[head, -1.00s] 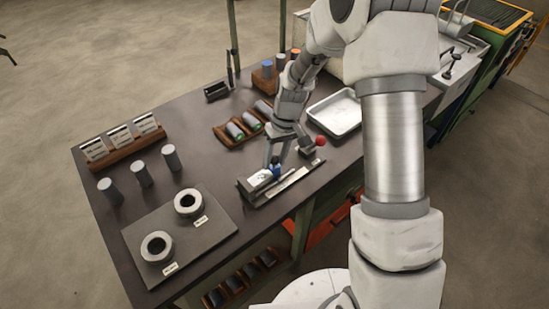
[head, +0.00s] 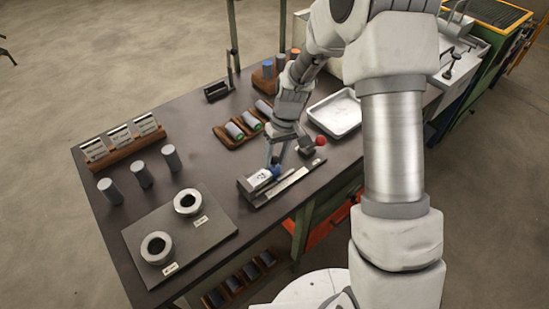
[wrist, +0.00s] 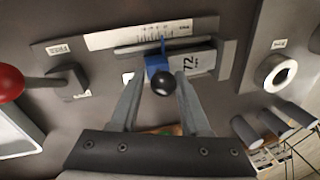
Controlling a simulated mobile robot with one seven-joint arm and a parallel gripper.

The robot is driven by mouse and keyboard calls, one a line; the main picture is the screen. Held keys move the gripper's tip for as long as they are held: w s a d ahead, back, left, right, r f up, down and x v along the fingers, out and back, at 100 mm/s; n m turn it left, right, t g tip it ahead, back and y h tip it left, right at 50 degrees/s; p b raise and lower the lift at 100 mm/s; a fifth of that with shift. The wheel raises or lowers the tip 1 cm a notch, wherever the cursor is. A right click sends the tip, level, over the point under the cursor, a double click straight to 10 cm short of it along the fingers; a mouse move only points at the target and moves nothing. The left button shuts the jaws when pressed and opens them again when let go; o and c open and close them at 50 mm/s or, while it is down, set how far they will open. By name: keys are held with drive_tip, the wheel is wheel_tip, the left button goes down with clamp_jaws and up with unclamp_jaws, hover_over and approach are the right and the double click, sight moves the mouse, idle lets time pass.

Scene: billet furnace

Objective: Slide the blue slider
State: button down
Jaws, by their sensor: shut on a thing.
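The blue slider (wrist: 156,65) sits on a grey rail fixture (wrist: 137,49) in the wrist view, with a black ball knob (wrist: 164,80) on its near side. My gripper (wrist: 162,78) has its two fingers on either side of the slider and knob, shut on it. A white-labelled block marked 72 (wrist: 196,64) lies just right of the slider on the rail. In the head view the slider (head: 277,172) shows small beneath my gripper (head: 274,165), on the fixture (head: 290,188) at the table's front edge. A printed scale (wrist: 150,33) runs behind the rail.
A lever with a red ball (head: 320,141) stands close right of the fixture. A white tray (head: 335,113) and a wooden rack of cylinders (head: 238,131) lie behind. A grey plate with two rings (head: 180,232) is at left front, with several upright cylinders beyond.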

drive_tip(key=shift+s+a+r, duration=0.1)
drive_tip(key=shift+s+a, duration=0.05)
drive_tip(key=shift+a, duration=0.2)
drive_tip(key=w+d, duration=0.2)
drive_tip(key=d, duration=0.1)
drive_tip(key=shift+w+d, duration=0.15)
drive_tip(key=c, duration=0.5)
unclamp_jaws()
drive_tip(key=shift+c, duration=0.2)
drive_tip(key=shift+d, duration=0.1)
drive_tip(key=w+d+r, duration=0.1)
drive_tip(key=d+r, duration=0.2)
drive_tip(key=r, duration=1.4)
drive_tip(key=shift+w+r, duration=0.1)
